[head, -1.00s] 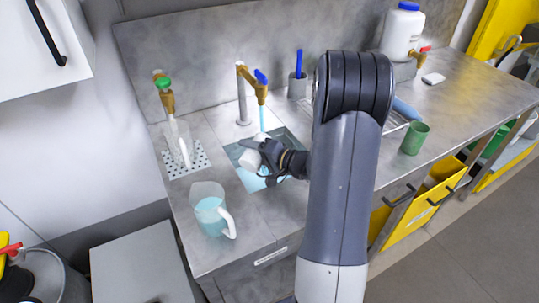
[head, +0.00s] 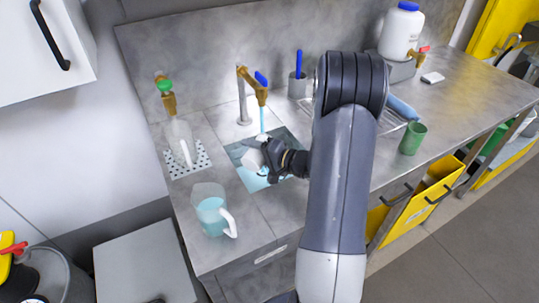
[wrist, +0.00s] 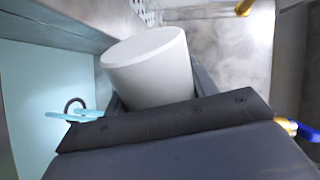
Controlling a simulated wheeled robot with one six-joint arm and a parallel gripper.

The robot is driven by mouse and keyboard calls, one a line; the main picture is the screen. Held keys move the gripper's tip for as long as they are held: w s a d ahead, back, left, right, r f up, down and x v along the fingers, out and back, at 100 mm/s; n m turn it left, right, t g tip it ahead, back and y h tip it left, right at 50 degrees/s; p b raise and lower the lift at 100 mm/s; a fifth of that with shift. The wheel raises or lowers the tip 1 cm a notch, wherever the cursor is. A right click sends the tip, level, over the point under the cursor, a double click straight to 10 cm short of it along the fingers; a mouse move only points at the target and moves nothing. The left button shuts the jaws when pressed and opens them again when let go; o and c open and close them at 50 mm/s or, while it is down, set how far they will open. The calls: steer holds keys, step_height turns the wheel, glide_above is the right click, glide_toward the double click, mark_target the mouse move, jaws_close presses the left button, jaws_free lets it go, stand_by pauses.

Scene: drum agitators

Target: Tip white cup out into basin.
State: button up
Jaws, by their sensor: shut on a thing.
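The white cup (head: 251,159) is held in my gripper (head: 268,155) low over the basin (head: 248,181). It is tilted; its mouth cannot be made out in the head view. In the wrist view the cup (wrist: 150,65) sits between the dark jaws and shows a smooth, closed pale end. My gripper is shut on it. A thin blue stream falls from the brass tap (head: 258,92) close behind the cup. Pale blue shows in the basin, with a dark ring (wrist: 75,103) on it in the wrist view.
A clear jug (head: 210,212) with blue liquid stands in front of the basin. A glass vessel (head: 181,143) stands on the perforated plate at left under a green-knobbed tap. A green cup (head: 412,138) is on the right. Bare counter lies between jug and basin.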

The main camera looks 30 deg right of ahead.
steer(key=shift+w+d+f+m+y+p, duration=0.15)
steer(key=shift+m+p, duration=0.25)
steer(key=shift+p, duration=0.45)
steer(key=shift+d+f+m+y+p, duration=0.15)
steer(key=shift+f+m+p, duration=0.2)
steer(key=shift+p, duration=0.5)
